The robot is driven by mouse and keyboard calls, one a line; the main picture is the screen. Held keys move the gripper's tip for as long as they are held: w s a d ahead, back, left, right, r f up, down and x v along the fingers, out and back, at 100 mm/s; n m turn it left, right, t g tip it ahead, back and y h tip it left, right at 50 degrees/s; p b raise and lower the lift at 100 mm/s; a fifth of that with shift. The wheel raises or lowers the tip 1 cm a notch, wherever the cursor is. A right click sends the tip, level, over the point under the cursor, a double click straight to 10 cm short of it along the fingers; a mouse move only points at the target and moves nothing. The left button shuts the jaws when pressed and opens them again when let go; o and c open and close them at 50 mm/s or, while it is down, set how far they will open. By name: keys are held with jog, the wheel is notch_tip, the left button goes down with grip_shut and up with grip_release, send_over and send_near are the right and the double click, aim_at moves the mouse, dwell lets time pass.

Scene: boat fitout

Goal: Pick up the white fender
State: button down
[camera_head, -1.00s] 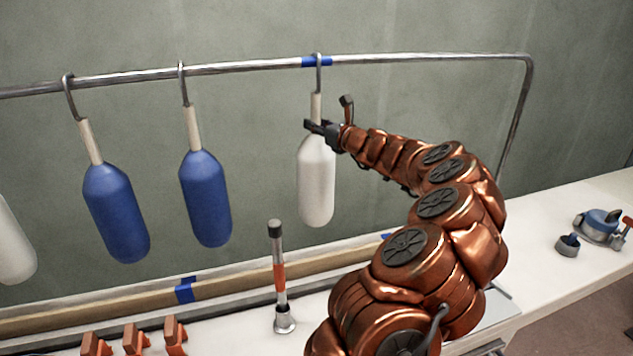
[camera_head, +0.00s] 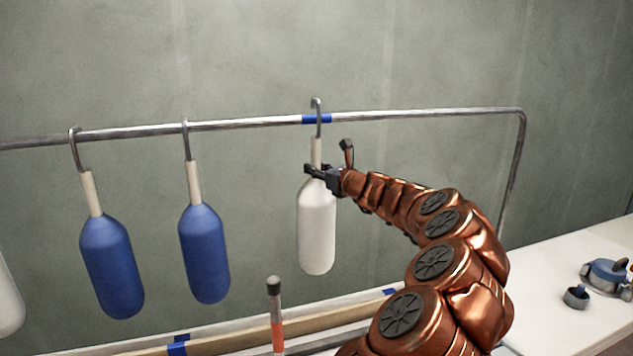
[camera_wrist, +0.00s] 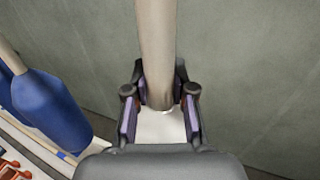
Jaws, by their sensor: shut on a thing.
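The white fender (camera_head: 316,235) hangs upright below the metal rail (camera_head: 420,115), under a blue tape mark. Its hook (camera_head: 316,103) stands higher over the rail than the hooks of the blue fenders; whether it still touches the rail I cannot tell. My gripper (camera_head: 314,171) is shut on the fender's pale neck, just above the white body. In the wrist view the neck (camera_wrist: 155,45) runs up between the two fingers (camera_wrist: 160,108), with a bit of the white body below.
Two blue fenders (camera_head: 111,265) (camera_head: 204,252) hang to the left. Part of another white fender (camera_head: 8,300) shows at the left edge. A tool with a dark top and orange band (camera_head: 277,330) stands below. Blue-grey hardware (camera_head: 604,272) lies on the white counter (camera_head: 540,325) at right.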

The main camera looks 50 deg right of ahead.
jog(key=shift+s+a+r, duration=0.1)
jog(key=shift+r, duration=0.3)
jog(key=s+a+r+b, duration=0.1)
jog(key=s+a+b, duration=0.3)
jog(key=s+a, duration=0.5)
jog(key=a, duration=0.3)
jog(key=shift+s+a+r, duration=0.15)
jog(key=shift+s+r, duration=0.05)
jog(key=shift+s, duration=0.2)
dwell(0.6)
